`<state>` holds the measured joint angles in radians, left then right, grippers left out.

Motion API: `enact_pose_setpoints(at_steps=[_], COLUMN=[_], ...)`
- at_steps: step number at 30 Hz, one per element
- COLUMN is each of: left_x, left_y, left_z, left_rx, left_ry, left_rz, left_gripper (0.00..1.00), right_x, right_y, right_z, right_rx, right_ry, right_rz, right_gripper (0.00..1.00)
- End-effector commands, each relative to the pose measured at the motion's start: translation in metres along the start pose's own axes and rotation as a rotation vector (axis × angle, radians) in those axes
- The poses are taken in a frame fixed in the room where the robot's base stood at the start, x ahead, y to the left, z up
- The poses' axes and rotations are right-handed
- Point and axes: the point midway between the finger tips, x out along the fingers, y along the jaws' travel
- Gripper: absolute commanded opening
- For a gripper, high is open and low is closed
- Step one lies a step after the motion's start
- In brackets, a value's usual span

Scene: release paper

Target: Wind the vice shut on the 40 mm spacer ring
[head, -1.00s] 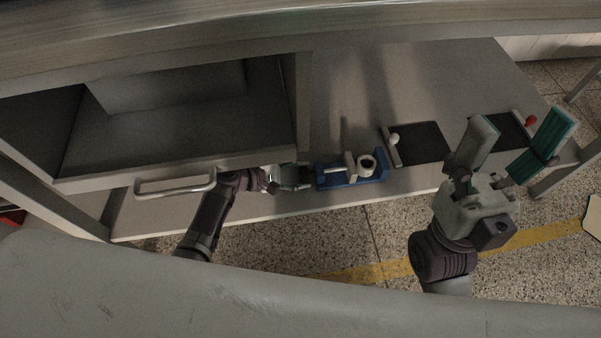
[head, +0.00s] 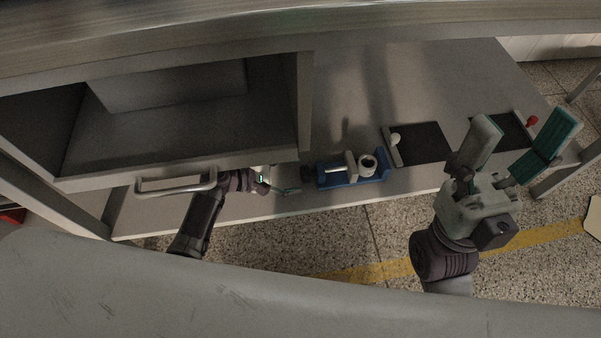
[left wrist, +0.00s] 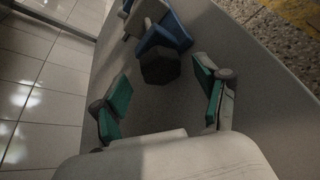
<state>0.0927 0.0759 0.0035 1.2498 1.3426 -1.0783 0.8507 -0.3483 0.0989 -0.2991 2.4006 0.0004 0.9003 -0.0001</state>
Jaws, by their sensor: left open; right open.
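The blue vice (head: 352,180) sits on the lower grey surface, with a pale moving jaw (head: 351,163) and a dark knob (head: 308,174) at its left end. The whitish spacer ring (head: 368,163) stands in the vice to the right of that jaw; I cannot tell whether they touch. My right gripper (head: 522,138) is open and empty, far right.
A drawer-like compartment with a metal handle (head: 176,182) overhangs my left arm. Two dark panels (head: 418,144) with a white knob (head: 395,138) and a red knob (head: 532,121) lie right of the vice. The surface's front edge is near the vice.

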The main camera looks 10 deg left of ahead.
Motion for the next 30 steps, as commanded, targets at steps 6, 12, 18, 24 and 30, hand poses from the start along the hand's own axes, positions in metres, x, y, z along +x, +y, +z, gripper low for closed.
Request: enact_pose_setpoints(at_steps=[6,12,18,24,30], left_x=[-0.049,-0.081,-0.093,-0.094,-0.095], left_y=[-0.002,-0.001,-0.001,-0.001,0.002], left_z=[-0.001,-0.001,0.000,0.000,-0.009], left_rx=[0.000,0.000,0.000,0.000,-0.037], left_ry=[0.003,0.002,0.000,0.000,0.007], left_rz=[-0.002,-0.002,-0.002,-0.002,-0.002], left_gripper=[0.74,0.74,0.74,0.74,0.74], right_x=[-0.001,-0.001,-0.001,-0.001,-0.003], right_y=[0.000,0.000,0.000,0.000,0.000], right_z=[0.000,0.000,0.000,0.000,0.004], right_rx=[0.001,0.001,0.001,0.001,-0.003], right_ry=[-0.002,-0.003,-0.003,-0.003,0.031], right_rz=[-0.001,-0.001,-0.001,-0.001,-0.014], right_gripper=[0.74,0.74,0.74,0.74,0.74])
